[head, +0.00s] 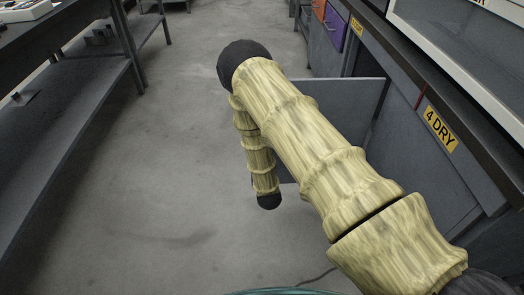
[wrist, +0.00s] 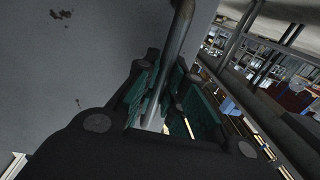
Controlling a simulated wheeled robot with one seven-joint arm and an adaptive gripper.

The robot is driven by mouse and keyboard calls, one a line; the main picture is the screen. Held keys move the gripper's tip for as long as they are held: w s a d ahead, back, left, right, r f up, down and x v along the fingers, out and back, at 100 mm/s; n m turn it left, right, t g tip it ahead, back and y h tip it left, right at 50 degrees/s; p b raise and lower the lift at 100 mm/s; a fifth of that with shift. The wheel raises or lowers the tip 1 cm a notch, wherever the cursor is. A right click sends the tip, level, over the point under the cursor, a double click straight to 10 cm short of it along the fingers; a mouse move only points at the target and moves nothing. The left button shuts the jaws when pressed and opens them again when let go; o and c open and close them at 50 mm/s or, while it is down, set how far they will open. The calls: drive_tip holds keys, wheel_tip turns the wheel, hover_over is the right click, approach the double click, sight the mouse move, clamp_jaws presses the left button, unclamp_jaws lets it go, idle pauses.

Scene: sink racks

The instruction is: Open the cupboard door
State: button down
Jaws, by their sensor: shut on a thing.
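The grey cupboard door (head: 350,98) stands swung out from the cabinet front in the head view, partly hidden behind my arm. In the wrist view a scuffed grey surface, which looks like the door (wrist: 90,60), fills the left side. A round metal bar handle (wrist: 181,30) runs down from the top between my fingers. My gripper (wrist: 168,78), with dark fingers and teal pads, is shut on this handle. In the head view my gripper and the handle are hidden.
The cabinet row with a yellow "4 DRY" label (head: 440,129) runs along the right. Purple and orange drawers (head: 334,27) are further back. A dark metal bench (head: 75,62) stands at the left. The floor (head: 150,180) between them is clear.

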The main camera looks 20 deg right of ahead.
drive_tip(key=shift+d, duration=0.2)
drive_tip(key=c, duration=1.5)
unclamp_jaws()
drive_tip(key=shift+a, duration=0.1)
drive_tip(key=v, duration=1.2)
drive_tip(key=shift+f, duration=0.1)
